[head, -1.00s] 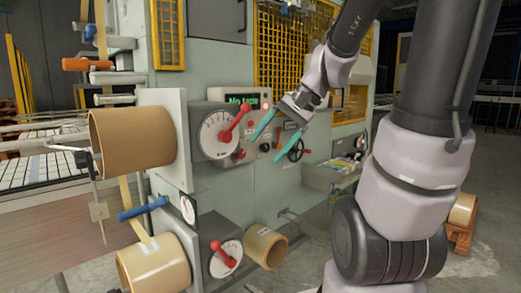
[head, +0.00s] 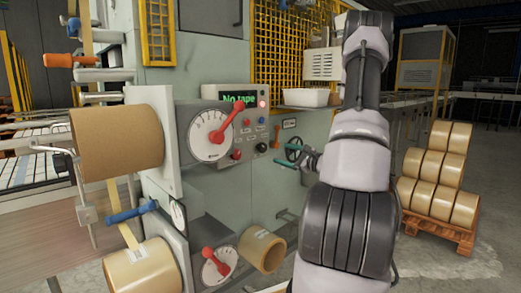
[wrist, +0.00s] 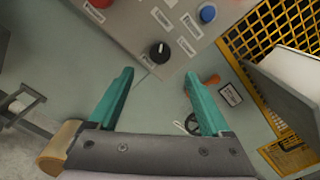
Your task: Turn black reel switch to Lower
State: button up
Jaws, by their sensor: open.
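The black reel switch is a small round black knob (wrist: 159,52) with a pale pointer line, on the grey control panel (wrist: 130,22). It also shows in the head view as a black knob (head: 262,147) at the panel's lower right. My gripper (wrist: 159,75) is open and empty, its two teal fingers pointing toward the panel. In the wrist view the knob appears between and just beyond the fingertips, with no contact visible. In the head view my gripper (head: 290,157) is below and right of the knob, partly hidden by my arm. The labels are too small to read.
A blue button (wrist: 208,13) and a red button (wrist: 98,3) are near the knob. An orange handle (wrist: 211,79) and a handwheel (wrist: 191,124) lie to the right. Red levers (head: 229,118) and tape rolls (head: 118,143) are left. Yellow mesh (head: 290,45) stands above.

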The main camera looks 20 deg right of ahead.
aim_at(264, 148)
jog(key=x, duration=1)
jog(key=shift+w+a, duration=0.1)
jog(key=shift+w, duration=0.25)
grip_shut()
